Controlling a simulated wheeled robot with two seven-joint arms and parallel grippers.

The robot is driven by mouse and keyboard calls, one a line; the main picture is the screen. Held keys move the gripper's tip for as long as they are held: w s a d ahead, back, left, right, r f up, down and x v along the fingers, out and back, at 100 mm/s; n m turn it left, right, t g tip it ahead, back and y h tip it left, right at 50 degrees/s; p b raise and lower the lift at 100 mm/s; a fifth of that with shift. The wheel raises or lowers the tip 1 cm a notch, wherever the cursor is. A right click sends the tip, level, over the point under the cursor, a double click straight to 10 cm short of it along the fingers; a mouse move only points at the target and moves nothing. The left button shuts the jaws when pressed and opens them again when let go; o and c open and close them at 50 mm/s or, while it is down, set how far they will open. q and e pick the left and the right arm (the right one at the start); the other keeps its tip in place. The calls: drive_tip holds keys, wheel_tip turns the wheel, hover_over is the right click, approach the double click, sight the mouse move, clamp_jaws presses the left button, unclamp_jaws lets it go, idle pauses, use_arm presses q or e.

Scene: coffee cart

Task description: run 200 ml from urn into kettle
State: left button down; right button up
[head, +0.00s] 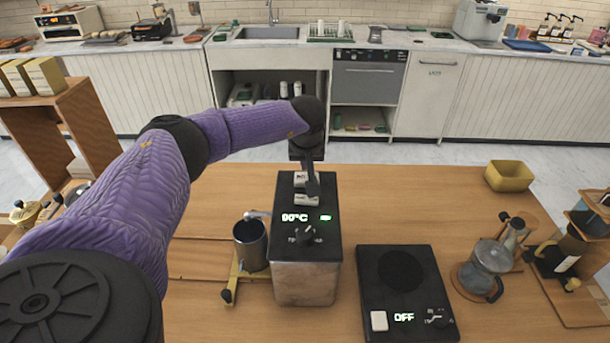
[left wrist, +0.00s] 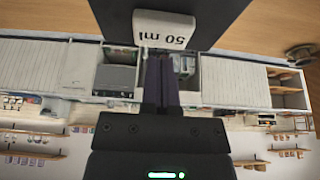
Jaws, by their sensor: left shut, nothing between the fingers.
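The urn (head: 305,275) is a steel box with a black top, its display reading 90°C beside a green light. A knob (head: 305,236) and two pale buttons (head: 306,200) are on its top. A button marked "50 ml" (left wrist: 165,30) shows upside down in the left wrist view. A dark metal vessel, seemingly the kettle (head: 250,250), stands at the urn's left under its spout (head: 256,214). My left gripper (head: 313,188) points down at the buttons, shut and empty; it also shows in the left wrist view (left wrist: 160,70). Whether it touches a button is unclear.
A black hot plate (head: 405,285) reading OFF stands right of the urn. A glass server (head: 490,262) and a yellow bin (head: 509,176) are farther right. The table behind the hot plate is clear.

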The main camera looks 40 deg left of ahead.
use_arm(q)
drive_tip(key=shift+f+b, duration=0.9)
drive_tip(key=shift+f, duration=0.4)
drive_tip(key=shift+r, duration=0.1)
drive_tip(key=shift+r+p, duration=1.2)
drive_tip(key=shift+r, duration=0.1)
drive_tip(key=shift+f, duration=0.1)
